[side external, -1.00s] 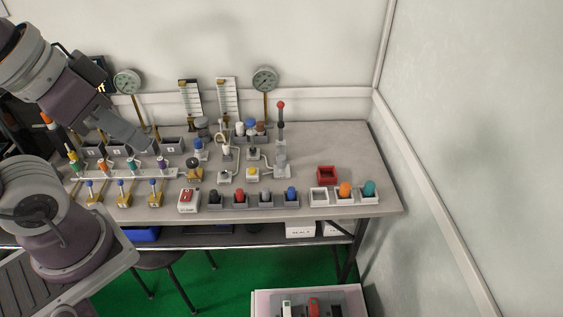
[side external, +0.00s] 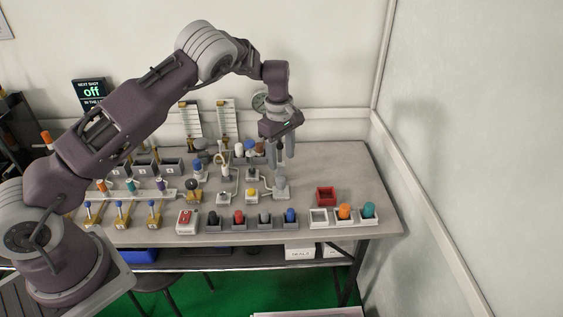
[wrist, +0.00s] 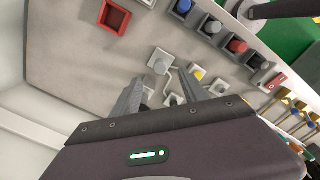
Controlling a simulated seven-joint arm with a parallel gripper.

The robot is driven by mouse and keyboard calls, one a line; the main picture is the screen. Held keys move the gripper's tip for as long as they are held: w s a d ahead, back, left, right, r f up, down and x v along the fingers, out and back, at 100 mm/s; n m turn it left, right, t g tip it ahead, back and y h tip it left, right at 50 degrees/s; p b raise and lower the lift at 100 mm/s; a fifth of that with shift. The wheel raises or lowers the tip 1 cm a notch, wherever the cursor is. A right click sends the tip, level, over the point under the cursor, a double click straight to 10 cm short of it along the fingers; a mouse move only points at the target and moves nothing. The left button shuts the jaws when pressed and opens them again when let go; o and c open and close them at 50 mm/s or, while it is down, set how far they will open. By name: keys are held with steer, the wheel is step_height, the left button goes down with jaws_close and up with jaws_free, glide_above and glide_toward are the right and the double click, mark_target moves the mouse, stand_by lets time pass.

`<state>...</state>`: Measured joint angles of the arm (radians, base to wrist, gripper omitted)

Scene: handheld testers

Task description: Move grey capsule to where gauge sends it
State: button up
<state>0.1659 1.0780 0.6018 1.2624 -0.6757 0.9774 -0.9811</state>
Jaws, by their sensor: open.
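The grey capsule (side external: 265,216) stands in a dark holder in the front row, between a red capsule (side external: 238,216) and a blue capsule (side external: 290,215). In the wrist view the grey capsule (wrist: 211,25) is at the top right. My gripper (side external: 285,160) is open and points down above the grey pedestal (side external: 281,192), behind the capsule row. In the wrist view its fingers (wrist: 174,92) are spread apart, with no capsule between them.
A red box (side external: 326,188) lies right of the pedestal. White trays at the front right include an empty one (side external: 319,216), one with an orange piece (side external: 344,212) and one with a teal piece (side external: 368,210).

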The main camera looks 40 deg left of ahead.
mark_target(282, 178)
steer(key=f, duration=1)
steer(key=shift+w+a, duration=0.1)
steer(key=shift+w, duration=0.1)
jaws_close()
steer(key=shift+r, duration=0.1)
stand_by(1.1)
